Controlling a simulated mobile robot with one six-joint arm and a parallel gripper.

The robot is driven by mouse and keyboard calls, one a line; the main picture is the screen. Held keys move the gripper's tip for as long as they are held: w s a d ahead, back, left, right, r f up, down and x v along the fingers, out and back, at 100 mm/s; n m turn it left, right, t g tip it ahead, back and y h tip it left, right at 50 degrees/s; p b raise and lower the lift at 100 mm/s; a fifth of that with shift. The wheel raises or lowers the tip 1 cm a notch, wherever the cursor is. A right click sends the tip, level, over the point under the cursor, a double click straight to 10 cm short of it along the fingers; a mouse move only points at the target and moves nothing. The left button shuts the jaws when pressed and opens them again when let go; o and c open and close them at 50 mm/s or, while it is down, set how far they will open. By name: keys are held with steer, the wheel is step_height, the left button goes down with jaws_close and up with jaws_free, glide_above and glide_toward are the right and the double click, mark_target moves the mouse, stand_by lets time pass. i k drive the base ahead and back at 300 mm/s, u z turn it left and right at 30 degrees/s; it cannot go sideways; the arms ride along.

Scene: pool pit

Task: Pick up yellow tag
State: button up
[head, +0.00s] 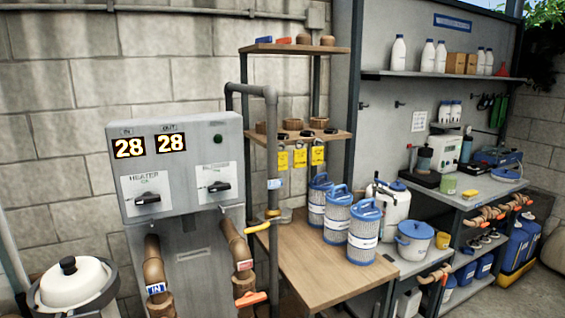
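Three yellow tags hang in a row below the front edge of the middle wooden shelf (328,140): a left one (282,162), a middle one (299,158) and a right one (317,155). Each hangs below a small dark item at the shelf edge and carries print too small to read. They are close together and hang above the wooden table with the blue-lidded canisters. My gripper is not in view.
A grey vertical pipe (271,150) stands just left of the tags. The heater box (183,165) with pipes is further left. Several blue-lidded canisters (365,235) stand on the wooden table (300,270), whose front left is clear. A white jug (392,208) stands behind.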

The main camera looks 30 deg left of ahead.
mark_target(282, 155)
steer(key=u, duration=0.5)
steer(key=i, duration=0.6)
steer(key=u, duration=0.75)
steer(key=i, duration=0.55)
steer(key=u, duration=0.2)
